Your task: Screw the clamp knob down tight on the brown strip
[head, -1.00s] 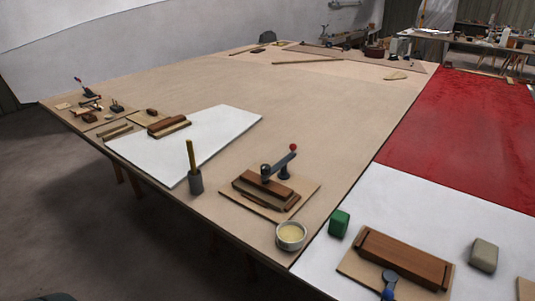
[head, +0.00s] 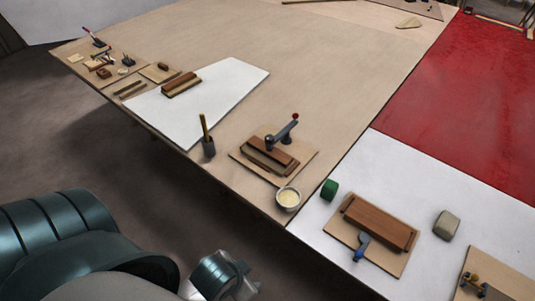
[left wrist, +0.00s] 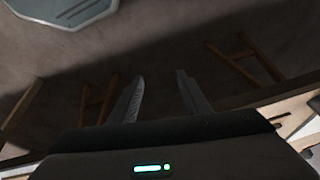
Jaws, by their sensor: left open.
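On a small wooden board (head: 304,157) near the table's front edge, a brown strip (head: 262,158) lies under a grey clamp arm with a red ball end (head: 295,116). The clamp's dark knob (head: 270,141) is at the strip end of that arm; whether it presses on the strip I cannot tell. My left gripper (head: 243,284) is low in the head view, off the table's front side and well short of the clamp. Its two fingers (left wrist: 160,80) are apart and empty in the left wrist view, over the floor. My right gripper is not in view.
Bare tabletop (head: 330,70) lies behind.

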